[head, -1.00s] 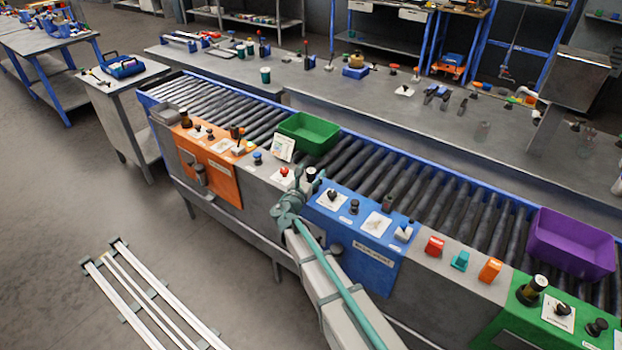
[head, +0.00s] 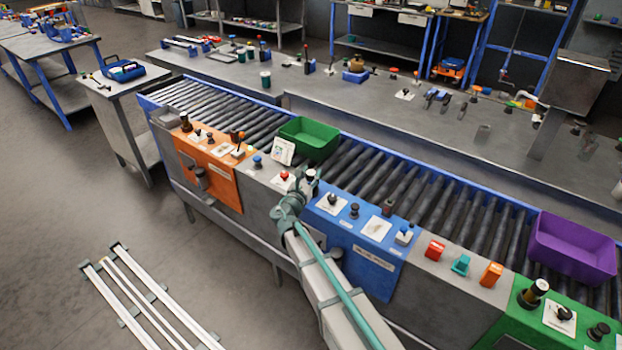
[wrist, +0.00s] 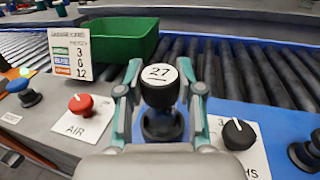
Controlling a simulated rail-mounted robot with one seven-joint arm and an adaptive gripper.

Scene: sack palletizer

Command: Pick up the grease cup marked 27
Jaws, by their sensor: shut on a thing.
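The grease cup marked 27 (wrist: 160,91) is a black knob-like cup with a white top, on a dark base at the left edge of the blue panel. The number reads clearly in the wrist view. My gripper (wrist: 160,88) has one finger on each side of the cup and is shut on it. In the head view, the cup (head: 310,175) shows just above my gripper (head: 303,187). The cup stands upright. Whether it is lifted off its base I cannot tell.
A red AIR knob (wrist: 80,103) is left of the cup, and a black knob (wrist: 238,134) is right. A placard (wrist: 71,52) and a green bin (wrist: 124,42) stand behind. Rollers (head: 375,175) run along the back, with a purple bin (head: 571,250) at right.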

